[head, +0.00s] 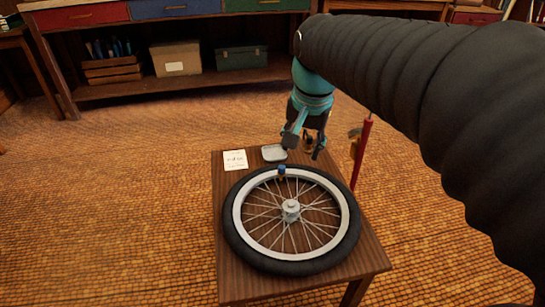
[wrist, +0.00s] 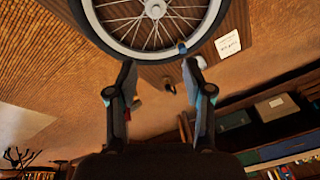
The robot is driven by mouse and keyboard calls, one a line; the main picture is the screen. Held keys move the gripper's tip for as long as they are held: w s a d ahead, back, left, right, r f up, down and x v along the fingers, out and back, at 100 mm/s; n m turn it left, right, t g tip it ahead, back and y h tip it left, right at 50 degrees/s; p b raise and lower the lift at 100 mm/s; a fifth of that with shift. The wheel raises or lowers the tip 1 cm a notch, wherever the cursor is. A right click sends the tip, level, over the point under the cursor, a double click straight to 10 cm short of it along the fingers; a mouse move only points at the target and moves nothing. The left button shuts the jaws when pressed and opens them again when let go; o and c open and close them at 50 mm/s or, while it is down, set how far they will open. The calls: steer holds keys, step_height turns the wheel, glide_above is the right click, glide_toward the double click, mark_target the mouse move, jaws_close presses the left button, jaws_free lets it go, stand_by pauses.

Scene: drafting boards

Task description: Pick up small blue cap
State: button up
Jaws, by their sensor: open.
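The small blue cap (head: 282,170) sits at the far inner edge of the bicycle wheel's pale rim, on a small brownish-yellow stem. It also shows in the wrist view (wrist: 182,46), close to the tip of the right finger in the picture. The wheel (head: 240,244) lies flat on a small wooden table (head: 235,285). My gripper (head: 302,148) is open and empty, above the table's far edge, beyond the cap and a little to its right. In the wrist view its two fingers (wrist: 158,68) stand wide apart with nothing between them.
A small grey dish (head: 274,153) and a white note card (head: 235,160) lie at the table's far edge. A red upright rod (head: 362,150) stands by the table's right side. A workbench with a cardboard box (head: 176,58) and a green case (head: 241,57) is behind.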

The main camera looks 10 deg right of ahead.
steer(key=w+f+m+g+b, duration=0.15)
steer(key=w+m, duration=0.25)
steer(key=w, duration=0.5)
steer(key=m+g+b, duration=0.1)
steer(key=m+b, duration=0.2)
glide_above(281, 167)
steer(key=f, duration=1.2)
steer(key=shift+w+d+f, duration=0.1)
steer(key=shift+d+f, duration=0.1)
steer(key=shift+f, duration=0.15)
steer(key=shift+a+f+b, duration=0.2)
steer(key=shift+f+b, duration=0.15)
steer(key=shift+f, duration=2.3)
steer(key=c, duration=0.7)
